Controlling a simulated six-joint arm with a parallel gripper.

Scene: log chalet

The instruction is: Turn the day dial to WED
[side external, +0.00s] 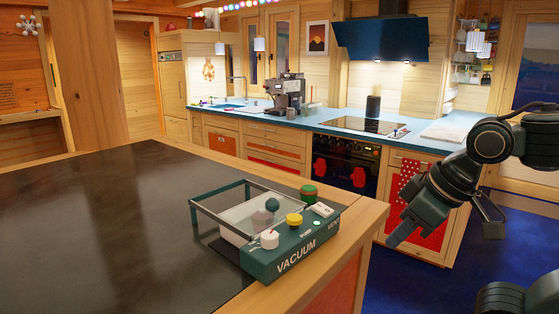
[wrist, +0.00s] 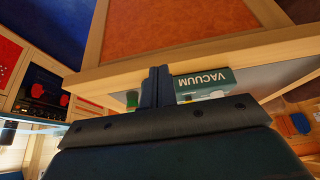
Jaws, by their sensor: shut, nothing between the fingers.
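No dial with day names can be made out in either view. A dark green box marked VACUUM and VENT (side external: 290,262) sits at the right corner of the dark tabletop, and part of it shows inverted in the wrist view (wrist: 218,78). On it are a white knob with a red mark (side external: 269,239), a yellow knob (side external: 294,220), a green and red knob (side external: 309,193) and a small white panel (side external: 321,210). My gripper (side external: 393,241) is shut and empty, off the table's edge to the right of the box. Its closed fingers show in the wrist view (wrist: 158,72).
The table's wooden edge (side external: 362,226) lies between my gripper and the box. The left tabletop (side external: 90,230) is clear. A kitchen counter (side external: 340,122) stands behind.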

